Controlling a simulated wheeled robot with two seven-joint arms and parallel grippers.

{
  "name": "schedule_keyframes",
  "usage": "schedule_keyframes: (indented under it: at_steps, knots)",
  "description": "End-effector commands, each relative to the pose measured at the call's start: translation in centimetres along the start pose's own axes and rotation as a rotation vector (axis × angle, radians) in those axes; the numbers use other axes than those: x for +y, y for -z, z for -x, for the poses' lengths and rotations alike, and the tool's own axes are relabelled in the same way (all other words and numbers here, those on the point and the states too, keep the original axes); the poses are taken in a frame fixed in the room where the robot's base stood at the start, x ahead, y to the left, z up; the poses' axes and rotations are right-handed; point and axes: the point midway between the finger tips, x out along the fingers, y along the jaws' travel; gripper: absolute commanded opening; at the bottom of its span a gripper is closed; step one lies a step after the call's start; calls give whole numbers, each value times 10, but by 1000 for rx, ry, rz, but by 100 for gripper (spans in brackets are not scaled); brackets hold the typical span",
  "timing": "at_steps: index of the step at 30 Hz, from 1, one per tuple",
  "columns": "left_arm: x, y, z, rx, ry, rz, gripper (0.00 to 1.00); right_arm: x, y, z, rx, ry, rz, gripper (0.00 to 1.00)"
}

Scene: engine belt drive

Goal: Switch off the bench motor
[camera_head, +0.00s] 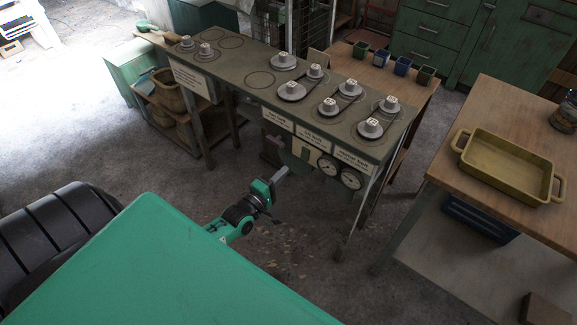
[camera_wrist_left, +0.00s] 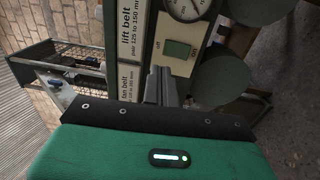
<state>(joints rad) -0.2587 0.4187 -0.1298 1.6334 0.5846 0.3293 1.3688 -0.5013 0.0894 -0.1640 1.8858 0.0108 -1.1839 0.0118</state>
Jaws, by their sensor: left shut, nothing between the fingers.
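The bench (camera_head: 240,72) carries grey pulleys on its top and has a cream panel (camera_head: 303,152) with two round dials (camera_head: 338,172) on its front. In the left wrist view, a green rectangular switch (camera_wrist_left: 177,49) sits on that cream panel, below a dial (camera_wrist_left: 187,8). Whether the switch is on or off I cannot tell. My left gripper (camera_head: 283,171) is shut and empty, in front of and below the bench front. In the left wrist view its fingers (camera_wrist_left: 161,80) point at the panel, just below and left of the switch; contact cannot be told. My right gripper is not in view.
White belt labels (camera_wrist_left: 132,40) line the bench front. Several small pots (camera_head: 402,65) stand on a wooden table behind. A yellow tray (camera_head: 507,165) rests on the wooden table at right. A shelf with baskets (camera_head: 167,92) is at left. The floor before the bench is clear.

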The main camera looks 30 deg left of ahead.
Motion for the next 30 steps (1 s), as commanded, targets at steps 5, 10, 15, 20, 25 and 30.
schedule_keyframes:
  at_steps: [5,10,15,20,25,30]
  knots:
    - [5,0,27,-1,4,0,0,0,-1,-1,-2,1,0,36]
    - [8,0,40,0,1,-1,0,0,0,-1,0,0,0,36]
    - [9,0,44,0,0,-1,0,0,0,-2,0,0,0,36]
    - [9,0,43,0,0,-1,0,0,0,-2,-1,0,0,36]
    - [9,0,43,0,1,-1,0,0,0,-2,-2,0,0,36]
    - [9,0,43,0,1,-1,0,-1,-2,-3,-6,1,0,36]
